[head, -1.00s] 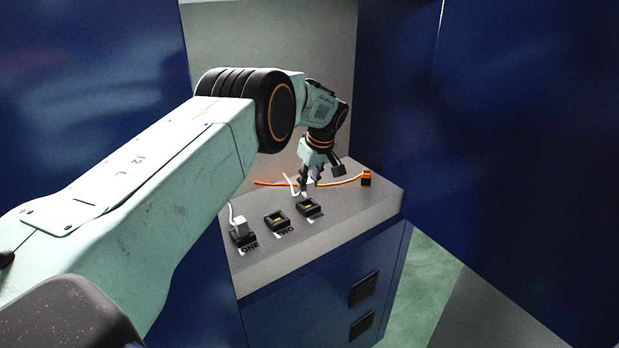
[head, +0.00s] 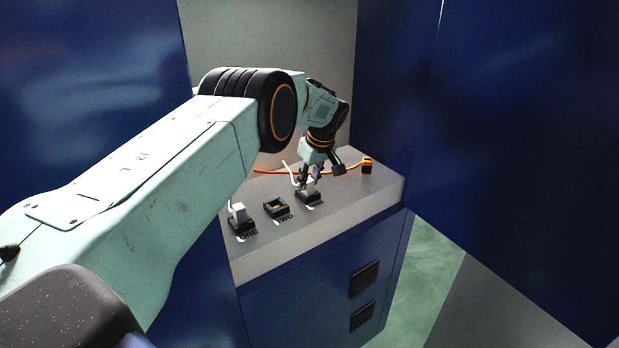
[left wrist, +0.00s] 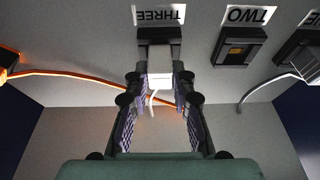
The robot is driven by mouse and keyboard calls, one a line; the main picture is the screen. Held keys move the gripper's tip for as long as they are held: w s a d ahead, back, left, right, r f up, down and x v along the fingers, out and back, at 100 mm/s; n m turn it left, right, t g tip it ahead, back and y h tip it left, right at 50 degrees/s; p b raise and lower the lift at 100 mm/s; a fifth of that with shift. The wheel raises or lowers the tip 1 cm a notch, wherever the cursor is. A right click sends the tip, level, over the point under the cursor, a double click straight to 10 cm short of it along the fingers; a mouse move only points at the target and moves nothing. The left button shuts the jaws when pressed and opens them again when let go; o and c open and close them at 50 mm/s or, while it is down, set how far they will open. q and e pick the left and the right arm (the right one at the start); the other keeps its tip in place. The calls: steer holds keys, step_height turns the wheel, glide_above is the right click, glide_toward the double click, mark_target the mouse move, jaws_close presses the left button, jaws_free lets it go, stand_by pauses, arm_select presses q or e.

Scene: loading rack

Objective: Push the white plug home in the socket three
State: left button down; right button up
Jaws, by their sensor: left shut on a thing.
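The white plug (left wrist: 160,78) is between the fingers of my left gripper (left wrist: 160,88), which is shut on it. In the head view the gripper (head: 310,177) points down over socket three, with the white plug (head: 311,186) at its tips. Socket three (head: 309,198) is a black block at the right end of the row. The plug stands at its opening and covers it; how deep it sits cannot be told. In the left wrist view, socket three (left wrist: 159,35) lies straight ahead with its THREE label upside down. My right gripper is not in view.
Socket two (head: 276,208) is empty, and socket one (head: 242,227) holds another white plug (head: 238,212). An orange cable runs behind to an orange and black connector (head: 366,166) at the right. Dark blue panels (head: 530,150) flank the grey bench top (head: 350,205).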

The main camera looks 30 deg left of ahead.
arm_select(q)
steer(key=shift+r, duration=0.15)
steer(key=c, duration=1.4)
jaws_free()
steer(key=shift+s+r, duration=0.15)
steer(key=shift+c, duration=0.2)
steer(key=o, duration=0.4)
steer(key=shift+w+f, duration=0.25)
steer(key=shift+s+d+r, duration=0.1)
steer(key=shift+s+r, duration=0.1)
steer(key=shift+r, duration=0.2)
steer(key=v, duration=1.1)
steer(key=shift+r, duration=0.1)
